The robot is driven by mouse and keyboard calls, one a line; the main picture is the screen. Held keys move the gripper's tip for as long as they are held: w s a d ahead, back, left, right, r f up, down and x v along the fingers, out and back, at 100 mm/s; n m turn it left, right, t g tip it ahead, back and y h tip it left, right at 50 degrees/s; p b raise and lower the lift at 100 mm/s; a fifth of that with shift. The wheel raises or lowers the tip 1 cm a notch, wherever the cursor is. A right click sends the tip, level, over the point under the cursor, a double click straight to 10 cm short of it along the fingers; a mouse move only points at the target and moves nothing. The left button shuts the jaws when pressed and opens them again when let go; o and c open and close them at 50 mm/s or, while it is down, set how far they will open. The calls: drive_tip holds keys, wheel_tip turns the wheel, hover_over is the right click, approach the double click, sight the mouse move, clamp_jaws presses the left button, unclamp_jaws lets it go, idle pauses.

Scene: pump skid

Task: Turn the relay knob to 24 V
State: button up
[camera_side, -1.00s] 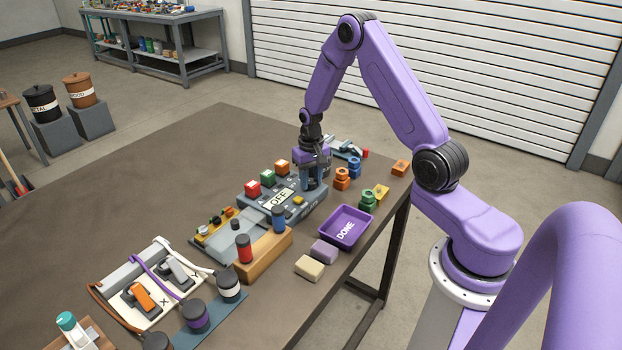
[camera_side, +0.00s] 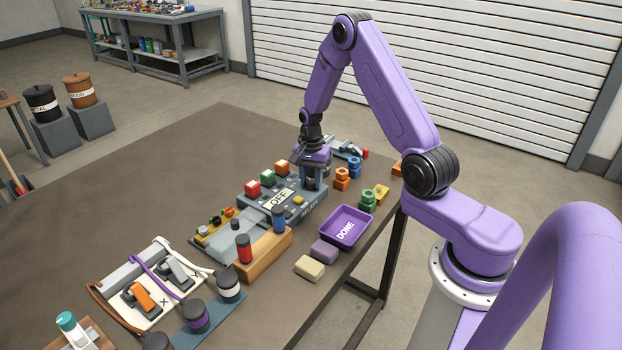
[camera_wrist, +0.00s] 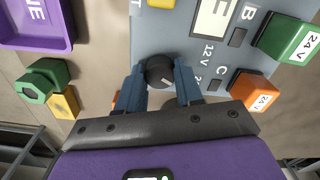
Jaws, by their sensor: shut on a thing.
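The grey relay box (camera_side: 312,203) sits on the brown table, with a display (camera_side: 279,199) reading OFF. Its black round knob (camera_wrist: 160,72) shows in the wrist view, with a light pointer mark on top. My gripper (camera_wrist: 159,70) has its two blue fingers on either side of the knob, shut on it. In the side view my gripper (camera_side: 313,181) is low over the back right end of the box and hides the knob. A 12 V mark (camera_wrist: 207,55) is right of the knob; a mark beginning with 2 is partly hidden by a finger.
Green (camera_wrist: 288,38) and orange (camera_wrist: 254,91) 24 V blocks stand at the box's edge, close to my right finger in the wrist view. A purple DONE tray (camera_side: 345,226) and stacked nuts (camera_side: 342,179) stand near the box.

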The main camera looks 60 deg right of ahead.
sight(311, 181)
drive_tip(key=shift+m, duration=0.4)
drive_tip(key=o, duration=1)
drive_tip(key=shift+o, duration=0.2)
wheel_tip(311, 181, up, 18)
drive_tip(key=shift+f, duration=0.25)
